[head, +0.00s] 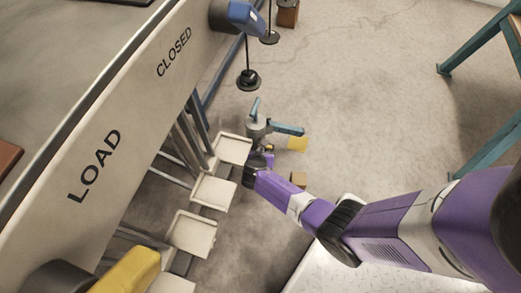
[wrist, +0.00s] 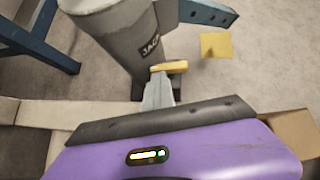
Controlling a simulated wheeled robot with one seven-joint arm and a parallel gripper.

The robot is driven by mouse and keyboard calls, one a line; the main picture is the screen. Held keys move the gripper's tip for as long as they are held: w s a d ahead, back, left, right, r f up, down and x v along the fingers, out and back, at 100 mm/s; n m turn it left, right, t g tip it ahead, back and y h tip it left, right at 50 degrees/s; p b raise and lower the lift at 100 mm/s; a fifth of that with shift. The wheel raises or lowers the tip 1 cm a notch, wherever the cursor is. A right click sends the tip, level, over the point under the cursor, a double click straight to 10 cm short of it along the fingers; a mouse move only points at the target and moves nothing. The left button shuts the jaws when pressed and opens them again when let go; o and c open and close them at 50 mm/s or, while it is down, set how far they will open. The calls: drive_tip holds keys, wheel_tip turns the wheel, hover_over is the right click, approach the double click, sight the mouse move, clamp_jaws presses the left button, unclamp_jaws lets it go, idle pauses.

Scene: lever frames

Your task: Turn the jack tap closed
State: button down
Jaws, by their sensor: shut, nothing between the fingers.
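The jack (wrist: 118,32) is a grey cylinder with a dark "JACK" label, standing in front of my gripper in the wrist view. It also shows in the head view (head: 257,130), with blue-green arms at its top. The tap (wrist: 170,67) is a small yellow lever low on the jack's side. My gripper (wrist: 158,88) is shut and empty, its grey fingertips just below the yellow lever in the picture. I cannot tell whether they touch it. In the head view my gripper (head: 264,162) is beside the jack's base, and the tap is mostly hidden there.
A long beam (head: 128,112) marked LOAD and CLOSED runs along the left. Several pale trays (head: 213,192) hang below it. Black weights (head: 248,79) hang near the blue part. A yellow plate (wrist: 216,46) lies beyond the jack. Floor to the right is mostly clear.

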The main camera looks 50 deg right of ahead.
drive_tip(key=shift+s+d+f+p, duration=0.1)
drive_tip(key=shift+s+d+p, duration=0.05)
drive_tip(key=shift+d+p, duration=0.4)
drive_tip(key=p+v, duration=0.1)
drive_tip(key=v, duration=0.1)
drive_tip(key=p+v, duration=0.2)
drive_tip(key=v, duration=0.1)
drive_tip(key=p+v, duration=0.2)
drive_tip(key=shift+a+r, duration=0.3)
drive_tip(key=shift+a, duration=0.1)
drive_tip(key=shift+a+r, duration=0.1)
drive_tip(key=shift+a, duration=0.25)
